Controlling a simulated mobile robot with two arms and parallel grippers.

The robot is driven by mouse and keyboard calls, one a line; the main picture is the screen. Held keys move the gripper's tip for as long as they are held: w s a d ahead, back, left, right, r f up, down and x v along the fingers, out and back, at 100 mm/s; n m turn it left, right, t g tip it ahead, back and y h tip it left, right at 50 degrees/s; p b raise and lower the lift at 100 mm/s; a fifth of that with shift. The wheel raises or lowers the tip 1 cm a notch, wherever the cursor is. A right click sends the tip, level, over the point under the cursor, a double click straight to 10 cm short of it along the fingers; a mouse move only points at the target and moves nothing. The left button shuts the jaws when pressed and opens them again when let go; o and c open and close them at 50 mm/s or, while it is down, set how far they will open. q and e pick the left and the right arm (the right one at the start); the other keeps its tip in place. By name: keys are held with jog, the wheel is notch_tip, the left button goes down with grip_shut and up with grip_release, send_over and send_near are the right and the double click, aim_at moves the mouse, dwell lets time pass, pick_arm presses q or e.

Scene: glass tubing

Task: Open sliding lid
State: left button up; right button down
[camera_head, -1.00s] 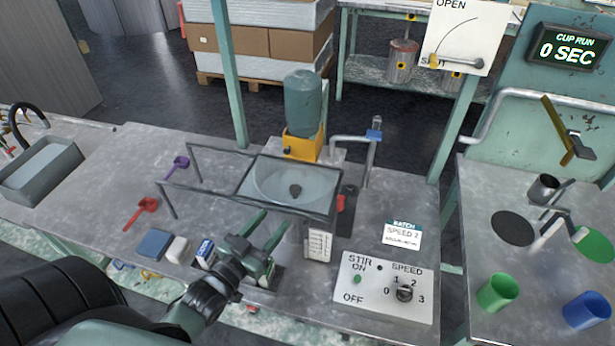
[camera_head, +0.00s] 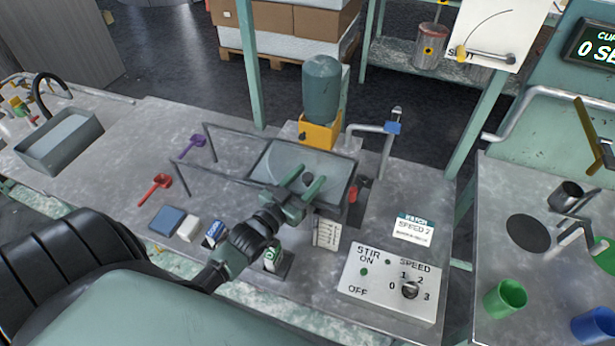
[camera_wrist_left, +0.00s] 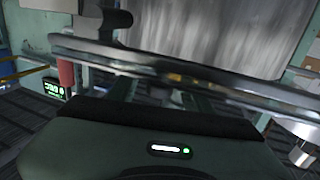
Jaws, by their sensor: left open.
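The clear lid (camera_head: 330,168) lies in a dark frame over the round mixing vessel, and a small dark knob (camera_head: 308,180) shows near its middle. Two thin rails (camera_head: 228,152) run from the frame to the left. My left gripper (camera_head: 304,180) is open over the front part of the lid, its green fingers on either side of the knob in this view. I cannot tell whether they touch it. In the left wrist view, a grey metal bar (camera_wrist_left: 190,75) crosses in front of the fingers. My right gripper is not in view.
A yellow-based motor (camera_head: 320,135) stands behind the vessel. The stir control panel (camera_head: 390,285) is front right. A red scoop (camera_head: 155,187), a purple scoop (camera_head: 194,142) and small blocks lie left. A sink (camera_head: 60,142) is far left.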

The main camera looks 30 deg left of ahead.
pick_arm(q)
grip_shut()
dwell(1.4)
